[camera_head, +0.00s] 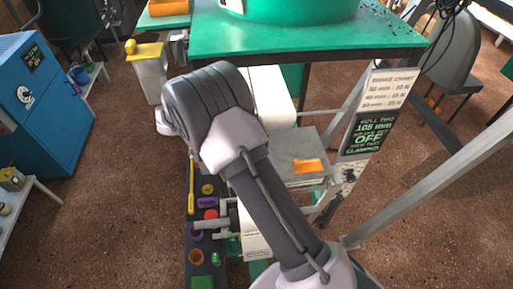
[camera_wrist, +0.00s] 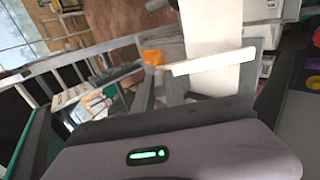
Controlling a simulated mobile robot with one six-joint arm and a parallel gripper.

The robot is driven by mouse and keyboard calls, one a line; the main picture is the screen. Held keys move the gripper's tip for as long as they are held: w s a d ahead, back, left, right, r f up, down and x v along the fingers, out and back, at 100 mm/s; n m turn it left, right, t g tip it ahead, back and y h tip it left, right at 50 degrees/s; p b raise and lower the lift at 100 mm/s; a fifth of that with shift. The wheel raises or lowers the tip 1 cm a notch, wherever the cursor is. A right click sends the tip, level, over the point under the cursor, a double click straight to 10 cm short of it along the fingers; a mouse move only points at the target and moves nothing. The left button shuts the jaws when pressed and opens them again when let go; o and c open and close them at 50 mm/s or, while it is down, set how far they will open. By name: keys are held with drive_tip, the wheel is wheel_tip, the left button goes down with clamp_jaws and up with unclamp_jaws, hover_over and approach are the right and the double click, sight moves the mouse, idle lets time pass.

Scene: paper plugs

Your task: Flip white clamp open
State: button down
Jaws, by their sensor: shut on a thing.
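The white clamp (camera_wrist: 212,62) shows in the wrist view as a pale bar lying across a strip of white paper (camera_wrist: 210,25). The exact contact at the fingertips is hard to make out. In the head view my own arm hides the gripper and the clamp. The white paper also shows there, behind the arm (camera_head: 273,95).
An orange part (camera_head: 308,166) lies on a grey bench top (camera_head: 295,148); an orange block (camera_wrist: 153,57) shows near my left finger. A printed sign (camera_head: 368,135) stands at the right. A dark tray holds several coloured pieces, including a red one (camera_head: 211,214). A green-topped table (camera_head: 300,40) stands behind.

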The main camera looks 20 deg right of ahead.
drive_tip(key=shift+w+a+r+g+h+p, duration=0.1)
drive_tip(key=shift+a+r+h+p, duration=0.1)
drive_tip(key=shift+a+h+p, duration=0.3)
drive_tip(key=shift+w+a+r+g+h+p, duration=0.1)
drive_tip(key=shift+w+a+r+h+p, duration=0.15)
drive_tip(key=shift+a, duration=0.3)
drive_tip(key=shift+a+r+g+h+p, duration=0.1)
drive_tip(key=shift+a+r+h+p, duration=0.05)
drive_tip(key=shift+a+h+p, duration=0.35)
drive_tip(key=c, duration=1.4)
unclamp_jaws()
drive_tip(key=shift+a, duration=0.15)
drive_tip(key=p+v, duration=0.1)
drive_tip(key=v, duration=1.1)
drive_tip(key=shift+r, duration=0.1)
